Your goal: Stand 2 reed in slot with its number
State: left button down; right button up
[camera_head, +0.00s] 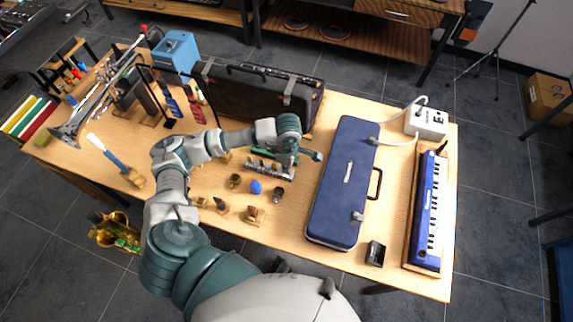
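My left gripper (311,156) is over the table's middle, between the dark case and the blue case. Small loose pieces stand in front: a blue one (256,187), a brownish one (234,181) and a wooden block (254,215). No numbers are legible, and I cannot tell which piece is the number 2 reed. My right gripper is out of view.
A long blue case (343,184) lies right of the rack, with a blue keyboard (428,212) beyond it. A large dark case (262,95) stands behind my gripper. A trumpet (97,100) and a wood-handled brush (116,160) are at left.

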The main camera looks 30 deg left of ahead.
pick_arm(q)
jog(key=shift+f+b, duration=0.4)
jog(key=shift+f, duration=0.2)
dwell(0.5)
jog(key=c, duration=1.2)
grip_release()
jog(key=shift+c, duration=0.2)
jog(key=shift+r, duration=0.15)
notch_tip(320, 180, up, 8)
jog(key=shift+w+d+f, duration=0.1)
jog(key=shift+f, duration=0.05)
